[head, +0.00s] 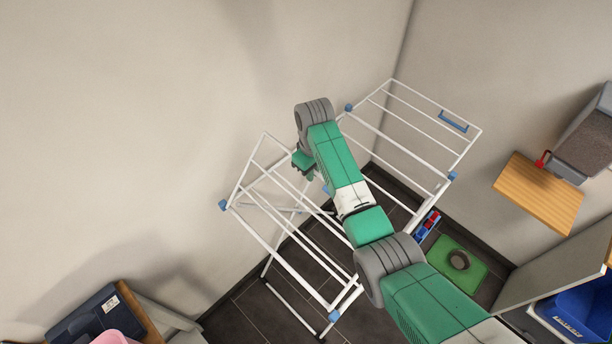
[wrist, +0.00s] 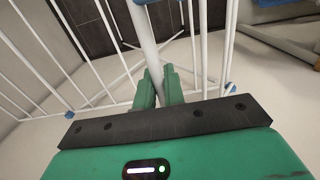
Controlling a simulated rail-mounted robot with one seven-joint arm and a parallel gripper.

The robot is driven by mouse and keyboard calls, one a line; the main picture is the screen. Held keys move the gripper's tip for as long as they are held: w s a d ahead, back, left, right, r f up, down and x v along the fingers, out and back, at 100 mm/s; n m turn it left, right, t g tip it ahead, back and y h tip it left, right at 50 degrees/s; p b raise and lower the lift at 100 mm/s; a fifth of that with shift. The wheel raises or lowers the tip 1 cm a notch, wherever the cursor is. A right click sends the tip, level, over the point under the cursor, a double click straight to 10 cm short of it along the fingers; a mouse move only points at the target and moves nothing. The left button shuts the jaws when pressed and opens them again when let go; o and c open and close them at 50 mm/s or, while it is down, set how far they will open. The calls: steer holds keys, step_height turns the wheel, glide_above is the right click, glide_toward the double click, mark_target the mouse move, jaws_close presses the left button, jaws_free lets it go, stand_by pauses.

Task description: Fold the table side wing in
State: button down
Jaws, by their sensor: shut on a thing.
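A white wire drying rack (head: 262,239) with blue corner joints stands against the wall corner. Its left frame and its right frame (head: 478,135) are spread out to either side. My gripper (head: 300,164) is at the rack, near the inner end of the left frame; my arm hides part of the rack's middle. In the wrist view, my green fingers (wrist: 159,88) are shut on a white tube (wrist: 147,40) of the rack. A wooden board (head: 538,194) sticks out at the right wall, well away from my gripper. No other table wing can be made out.
A grey box (head: 588,132) with a red handle (head: 543,159) is beside the board. A green mat (head: 462,262) with a round dark object lies on the dark tiled floor. A dark blue case (head: 88,318) is at lower left. Blue crates (head: 580,308) are at lower right.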

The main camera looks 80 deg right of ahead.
steer(key=shift+s+d+f, duration=0.2)
steer(key=shift+d+f, duration=0.05)
steer(key=shift+d, duration=0.05)
steer(key=s+d+f+b, duration=0.3)
steer(key=d+f+b, duration=0.1)
steer(key=f+b, duration=0.3)
steer(key=shift+s+d+f+b, duration=0.15)
steer(key=shift+s+f+b, duration=0.15)
steer(key=shift+b, duration=0.5)
steer(key=c, duration=0.8)
jaws_free()
steer(key=shift+f, duration=0.1)
step_height(320, 180, up, 8)
steer(key=p, duration=0.7)
steer(key=shift+p, duration=0.3)
